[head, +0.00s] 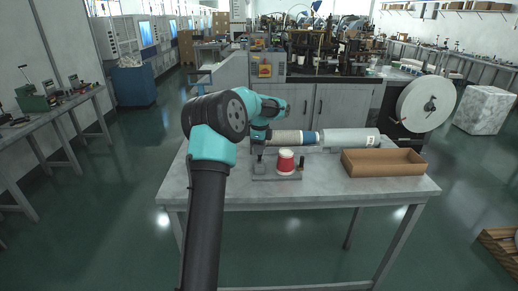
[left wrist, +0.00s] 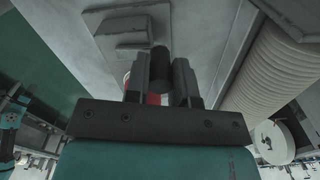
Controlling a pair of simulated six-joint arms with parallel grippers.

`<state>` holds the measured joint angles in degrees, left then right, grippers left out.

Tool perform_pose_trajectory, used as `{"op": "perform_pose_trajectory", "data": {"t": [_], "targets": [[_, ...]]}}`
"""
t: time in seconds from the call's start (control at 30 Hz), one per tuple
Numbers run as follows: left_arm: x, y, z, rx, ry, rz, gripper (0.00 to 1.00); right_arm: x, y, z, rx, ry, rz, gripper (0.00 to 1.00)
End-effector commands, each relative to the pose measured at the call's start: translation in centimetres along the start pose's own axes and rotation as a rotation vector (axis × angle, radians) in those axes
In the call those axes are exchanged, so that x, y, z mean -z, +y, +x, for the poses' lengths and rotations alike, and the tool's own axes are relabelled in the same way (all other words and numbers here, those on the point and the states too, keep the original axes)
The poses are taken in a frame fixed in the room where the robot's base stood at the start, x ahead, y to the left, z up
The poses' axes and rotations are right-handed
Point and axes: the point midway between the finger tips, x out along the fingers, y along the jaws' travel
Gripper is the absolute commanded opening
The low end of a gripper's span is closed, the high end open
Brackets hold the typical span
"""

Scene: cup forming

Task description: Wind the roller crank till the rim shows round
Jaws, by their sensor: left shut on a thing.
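A red and white cup (head: 286,162) stands upright on a small grey fixture plate (head: 262,176) on the table. My left gripper (head: 259,148) is just left of the cup, pointing down at the fixture. In the left wrist view, its fingers (left wrist: 161,78) are shut on a dark round crank knob (left wrist: 160,60). A sliver of the red and white cup (left wrist: 152,99) shows behind the fingers. The cup's rim is too small to judge in the head view. A short dark post (head: 302,163) stands right of the cup. My right gripper is not in view.
Behind the fixture lies a row of nested paper cups (head: 290,138), with a grey cylinder (head: 348,138) to its right. An open brown box (head: 384,170) sits at the table's right. The table's front strip (head: 330,190) is clear.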

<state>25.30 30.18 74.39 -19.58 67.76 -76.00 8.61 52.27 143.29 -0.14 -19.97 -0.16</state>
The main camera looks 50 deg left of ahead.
Motion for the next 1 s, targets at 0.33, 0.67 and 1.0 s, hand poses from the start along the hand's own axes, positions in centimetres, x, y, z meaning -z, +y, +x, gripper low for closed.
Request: {"op": "perform_pose_trajectory", "data": {"t": [0.33,0.67,1.0], "targets": [[0.1,0.0,0.0,0.0,0.0,0.001,0.26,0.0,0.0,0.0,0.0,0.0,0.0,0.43],[0.0,0.0,0.0,0.0,0.0,0.0,0.48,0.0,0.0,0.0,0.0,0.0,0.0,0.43],[0.0,0.0,-1.1,0.002,0.0,0.0,0.48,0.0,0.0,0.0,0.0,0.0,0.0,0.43]]}}
